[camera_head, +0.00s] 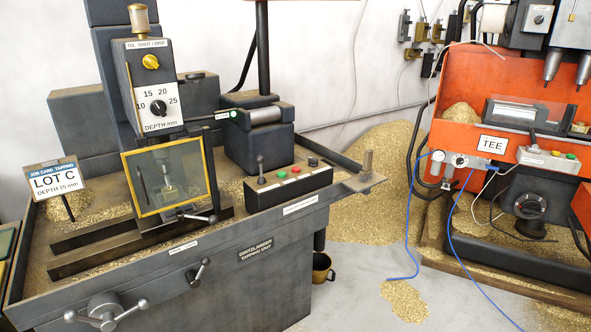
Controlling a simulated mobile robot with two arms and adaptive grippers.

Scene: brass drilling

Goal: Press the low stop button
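A dark control box (290,190) stands on the right front of the grey tapping machine (265,255). On the orange machine at right, a pale control box (548,162) carries small red and green buttons (556,153). No readable label tells which button is the low stop button. Neither of my grippers is in view.
A clear guard with a yellow frame (168,177) stands around the spindle. A lot card (56,182) stands at left. Brass chips (375,200) are piled between the machines. Blue hoses (457,255) hang at right. Space above the dark control box is clear.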

